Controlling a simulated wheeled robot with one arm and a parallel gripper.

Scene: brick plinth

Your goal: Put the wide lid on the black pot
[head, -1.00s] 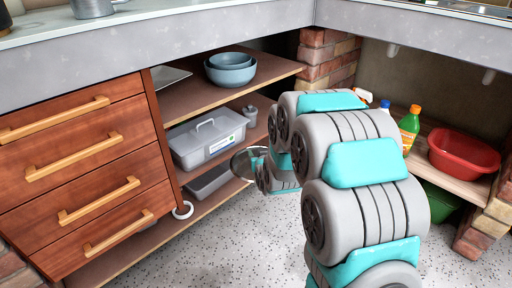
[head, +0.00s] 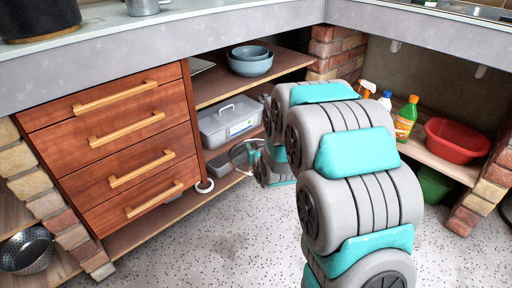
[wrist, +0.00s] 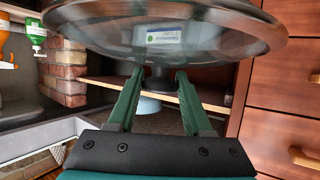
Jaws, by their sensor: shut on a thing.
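The wide lid is see-through glass with a grey rim and a dark knob; it fills the top of the wrist view (wrist: 225,42). My gripper (wrist: 157,76) is shut on the lid's knob. In the head view the lid (head: 241,152) shows edge-first left of my wrist, in front of the lower shelves, and my arm hides part of it and the fingers. The black pot (head: 38,20) stands on the worktop at the top left of the head view, cut off by the frame edge. The lid is well apart from the pot, lower and to its right.
The worktop (head: 220,30) runs above a drawer unit (head: 120,150) and open shelves with blue bowls (head: 250,66) and a grey lidded box (head: 230,120). A metal pot (head: 143,6) stands right of the black pot. A colander (head: 27,250) sits lower left. The floor is clear.

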